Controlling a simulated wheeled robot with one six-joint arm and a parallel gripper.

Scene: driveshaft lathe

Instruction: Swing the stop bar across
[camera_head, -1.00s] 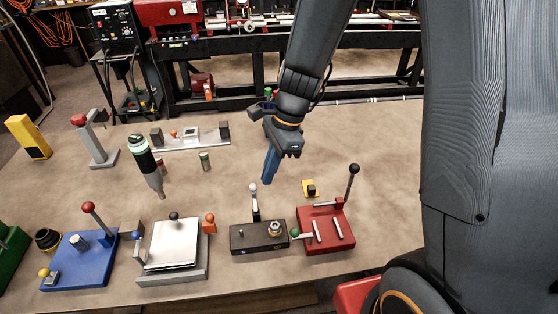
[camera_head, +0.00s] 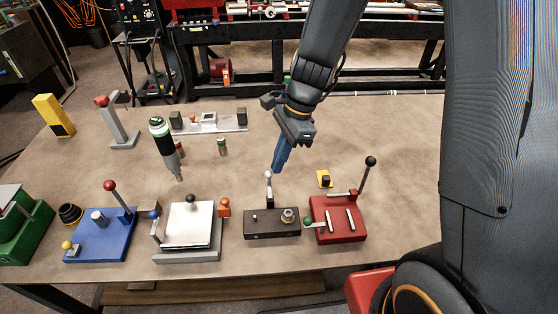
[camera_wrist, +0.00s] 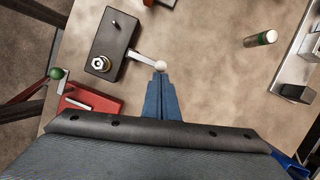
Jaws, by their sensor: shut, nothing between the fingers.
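The stop bar appears to be the short light metal bar (camera_head: 269,189) on the dark block (camera_head: 272,224), with a white ball knob (camera_head: 268,174) at its end. In the wrist view, the bar (camera_wrist: 141,57) sticks out from the edge of the block (camera_wrist: 100,45) towards my fingers, ending in the knob (camera_wrist: 160,66). The block also carries a hex nut (camera_wrist: 100,64) and a small pin (camera_wrist: 114,23). My gripper (camera_head: 278,170) is shut and empty, its blue fingertips (camera_wrist: 160,76) right beside the knob. I cannot tell whether they touch it.
A red fixture (camera_head: 337,220) with a tall black-knobbed lever stands close right of the block. A grey fixture with a pale plate (camera_head: 188,226) and a blue fixture (camera_head: 100,235) stand to the left. A dark green-topped tool (camera_head: 165,148) stands behind. The bench behind my gripper is mostly clear.

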